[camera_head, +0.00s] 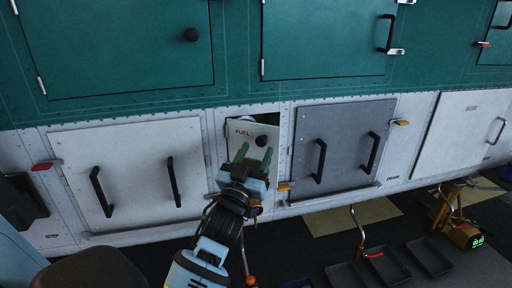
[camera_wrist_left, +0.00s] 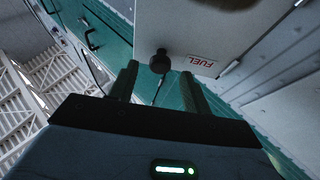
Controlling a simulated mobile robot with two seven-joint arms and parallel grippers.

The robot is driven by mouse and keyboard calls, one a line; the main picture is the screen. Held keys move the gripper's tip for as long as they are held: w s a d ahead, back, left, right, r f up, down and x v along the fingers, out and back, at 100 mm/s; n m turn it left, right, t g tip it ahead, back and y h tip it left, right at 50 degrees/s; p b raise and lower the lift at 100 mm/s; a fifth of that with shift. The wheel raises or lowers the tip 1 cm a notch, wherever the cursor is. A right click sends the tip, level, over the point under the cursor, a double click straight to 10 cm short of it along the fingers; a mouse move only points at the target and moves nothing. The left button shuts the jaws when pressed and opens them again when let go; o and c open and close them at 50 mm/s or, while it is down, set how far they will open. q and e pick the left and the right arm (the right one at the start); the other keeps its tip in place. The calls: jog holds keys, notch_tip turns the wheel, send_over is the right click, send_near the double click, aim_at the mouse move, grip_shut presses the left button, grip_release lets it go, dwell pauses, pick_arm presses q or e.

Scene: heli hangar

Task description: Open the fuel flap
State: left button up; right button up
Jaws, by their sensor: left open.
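The fuel flap (camera_head: 240,132) is a small light panel marked FUEL with a round black knob (camera_head: 262,141). It sits tilted in its frame, with a dark gap along its top and right, so it stands partly open. The flap (camera_wrist_left: 215,25) and its knob (camera_wrist_left: 159,62) also show in the left wrist view. My left gripper (camera_head: 254,157) is open in front of the flap's lower part. In the left wrist view the knob is between the open fingertips (camera_wrist_left: 160,80) or just beyond them; contact cannot be told. My right gripper is not in view.
A white panel (camera_head: 135,150) with two black handles is left of the flap, and a grey handled panel (camera_head: 340,120) is right. Yellow latches (camera_head: 401,123) jut out nearby. Dark trays (camera_head: 388,265) and a yellow device (camera_head: 455,215) are on the floor at right.

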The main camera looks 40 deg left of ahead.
pick_arm(q)
jog(key=shift+x, duration=1)
grip_shut()
